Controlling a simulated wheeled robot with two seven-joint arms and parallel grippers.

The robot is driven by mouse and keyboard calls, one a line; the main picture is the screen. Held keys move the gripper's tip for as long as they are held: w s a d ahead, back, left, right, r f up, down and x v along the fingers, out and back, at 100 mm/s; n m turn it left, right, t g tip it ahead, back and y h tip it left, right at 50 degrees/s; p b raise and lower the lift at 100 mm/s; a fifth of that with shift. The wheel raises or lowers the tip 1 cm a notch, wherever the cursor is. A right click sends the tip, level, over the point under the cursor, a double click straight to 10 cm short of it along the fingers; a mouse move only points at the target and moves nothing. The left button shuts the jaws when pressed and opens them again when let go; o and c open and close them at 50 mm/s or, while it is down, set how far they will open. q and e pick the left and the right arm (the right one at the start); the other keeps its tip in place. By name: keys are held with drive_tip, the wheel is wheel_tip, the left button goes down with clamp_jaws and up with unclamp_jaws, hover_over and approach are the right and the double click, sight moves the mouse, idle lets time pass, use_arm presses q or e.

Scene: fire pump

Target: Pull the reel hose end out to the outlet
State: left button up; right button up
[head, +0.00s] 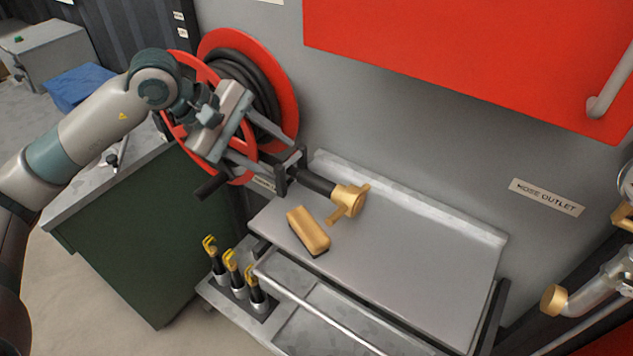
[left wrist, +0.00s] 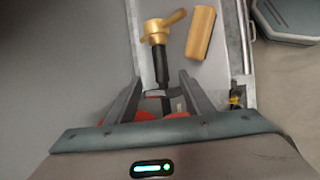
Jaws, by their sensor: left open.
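The red hose reel (head: 287,92) with black hose wound on it is mounted on the wall. Its hose end, a short black length with a brass nozzle (head: 350,199), sticks out over the grey shelf; the nozzle also shows in the left wrist view (left wrist: 158,28). My left gripper (head: 290,170) is open in front of the reel, its fingers on either side of the black hose just behind the nozzle. I cannot tell whether they touch it. The outlet, a silver pipe with a brass cap (head: 554,299), is at the right, near the HOSE OUTLET sign (head: 546,197). My right gripper is not in view.
A wooden block brush (head: 309,231) lies on the shelf (head: 410,250) near the nozzle. Several yellow-topped tools (head: 231,266) stand in holders below left. A red panel (head: 470,50) hangs above. The shelf's right part is clear. A green cabinet (head: 150,240) stands left.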

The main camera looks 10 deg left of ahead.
sight(317, 183)
use_arm(q)
drive_tip(key=b+x, duration=0.1)
drive_tip(key=x, duration=1.2)
drive_tip(key=shift+s, duration=0.1)
drive_tip(key=shift+w+d+f, duration=0.2)
drive_tip(key=shift+d+f, duration=0.1)
drive_tip(key=shift+f, duration=0.1)
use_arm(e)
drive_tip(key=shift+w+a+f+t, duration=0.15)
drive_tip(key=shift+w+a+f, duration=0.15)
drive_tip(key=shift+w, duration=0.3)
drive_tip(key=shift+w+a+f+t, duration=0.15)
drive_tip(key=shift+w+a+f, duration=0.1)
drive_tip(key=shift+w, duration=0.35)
use_arm(q)
clamp_jaws()
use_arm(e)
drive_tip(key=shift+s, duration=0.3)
